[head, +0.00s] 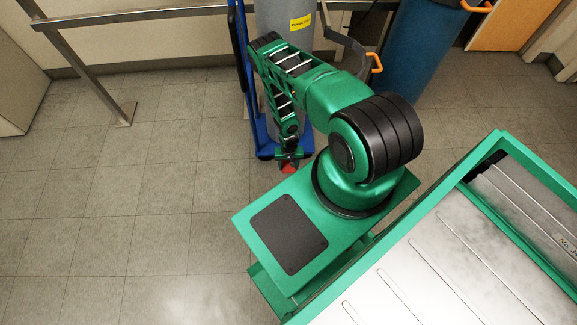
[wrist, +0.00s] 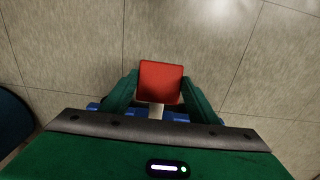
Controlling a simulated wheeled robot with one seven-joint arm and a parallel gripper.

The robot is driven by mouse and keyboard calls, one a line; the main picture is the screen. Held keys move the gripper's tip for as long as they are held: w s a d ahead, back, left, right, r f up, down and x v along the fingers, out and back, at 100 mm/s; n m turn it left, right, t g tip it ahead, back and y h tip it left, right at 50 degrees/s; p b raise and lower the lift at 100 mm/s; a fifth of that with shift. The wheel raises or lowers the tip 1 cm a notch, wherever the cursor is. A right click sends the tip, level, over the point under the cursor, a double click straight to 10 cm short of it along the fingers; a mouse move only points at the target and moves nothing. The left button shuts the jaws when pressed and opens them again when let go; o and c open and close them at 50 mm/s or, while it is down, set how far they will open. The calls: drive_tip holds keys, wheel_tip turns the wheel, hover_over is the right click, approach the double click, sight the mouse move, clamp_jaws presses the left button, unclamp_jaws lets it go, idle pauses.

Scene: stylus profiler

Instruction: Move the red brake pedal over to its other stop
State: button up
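The red brake pedal (wrist: 161,82) is a small, flat, roughly square pad. A pale stem below it runs toward blue parts of the cart. My gripper (wrist: 161,77) has one green finger on each side of the pedal, with no clear gap at either edge, and looks shut on it. In the head view the pedal (head: 288,168) shows as a small red patch low at the foot of the blue cart (head: 261,138), just under my gripper (head: 289,160). The pedal's stops are not visible.
The cart holds a grey cylinder (head: 285,20) with a yellow label. A blue barrel (head: 425,40) stands behind at the right. A metal rail (head: 95,78) with a post stands at the back left. The tiled floor (head: 130,200) on the left is clear.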

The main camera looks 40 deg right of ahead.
sight(288, 165)
drive_tip(key=c, duration=0.8)
drive_tip(key=shift+w+d+r, duration=0.1)
drive_tip(key=shift+w+r, duration=0.1)
drive_tip(key=shift+r, duration=0.6)
drive_tip(key=shift+w+d+r, duration=0.1)
drive_tip(key=shift+w+r, duration=0.05)
drive_tip(key=shift+r, duration=0.65)
drive_tip(key=shift+w+d, duration=0.15)
drive_tip(key=shift+w, duration=0.05)
drive_tip(key=o, duration=1.5)
drive_tip(key=shift+w, duration=0.1)
drive_tip(key=shift+c, duration=0.2)
drive_tip(key=shift+o, duration=0.2)
drive_tip(key=shift+s, duration=0.25)
wheel_tip(288, 165, up, 8)
drive_tip(key=shift+f, duration=0.25)
